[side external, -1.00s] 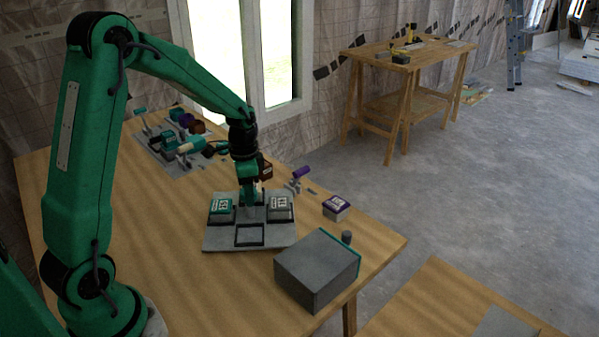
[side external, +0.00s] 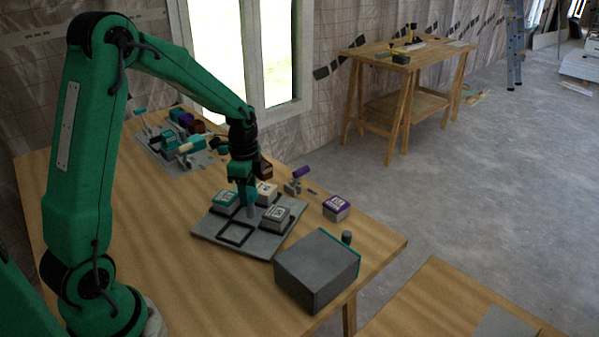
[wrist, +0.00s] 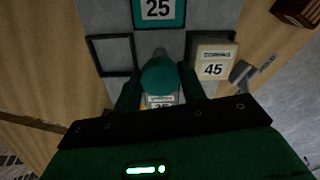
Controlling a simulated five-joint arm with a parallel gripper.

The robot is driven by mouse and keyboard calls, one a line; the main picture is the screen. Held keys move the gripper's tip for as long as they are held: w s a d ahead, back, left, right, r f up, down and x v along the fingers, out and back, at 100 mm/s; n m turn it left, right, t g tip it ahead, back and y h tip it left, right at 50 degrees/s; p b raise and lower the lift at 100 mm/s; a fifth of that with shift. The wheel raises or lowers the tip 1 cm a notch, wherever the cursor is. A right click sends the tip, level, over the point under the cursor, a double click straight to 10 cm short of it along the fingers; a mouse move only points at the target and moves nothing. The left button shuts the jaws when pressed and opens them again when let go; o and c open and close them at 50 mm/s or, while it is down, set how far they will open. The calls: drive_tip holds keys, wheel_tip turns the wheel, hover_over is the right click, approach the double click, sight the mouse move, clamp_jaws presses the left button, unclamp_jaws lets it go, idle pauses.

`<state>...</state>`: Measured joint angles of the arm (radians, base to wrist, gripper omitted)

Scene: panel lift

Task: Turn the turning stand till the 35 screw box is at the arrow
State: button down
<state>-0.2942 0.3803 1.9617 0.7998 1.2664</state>
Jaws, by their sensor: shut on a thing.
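The turning stand (side external: 210,226) is a grey square plate on the table, turned at an angle. My gripper (side external: 249,197) is shut on its round teal central knob (wrist: 160,76). Around the knob are a teal-topped 25 box (side external: 226,199), also in the wrist view (wrist: 158,12), a cream 45 box (side external: 267,190), also in the wrist view (wrist: 213,68), and a grey box (side external: 276,215). The grey box's label (wrist: 161,103) is partly hidden by my gripper in the wrist view and seems to read 35. One framed place (side external: 235,234) is empty. I cannot make out the arrow.
A purple-topped box (side external: 336,208) and a large grey block (side external: 316,270) stand right of the stand. A small grey fixture with a purple cylinder (side external: 301,173) is behind it. Tools and coloured parts (side external: 180,140) lie at the back left.

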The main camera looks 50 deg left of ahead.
drive_tip(key=shift+w+m, duration=0.1)
drive_tip(key=shift+m, duration=2.2)
drive_tip(key=c, duration=0.8)
unclamp_jaws()
drive_tip(key=shift+c, duration=0.2)
drive_tip(key=shift+r, duration=3.95)
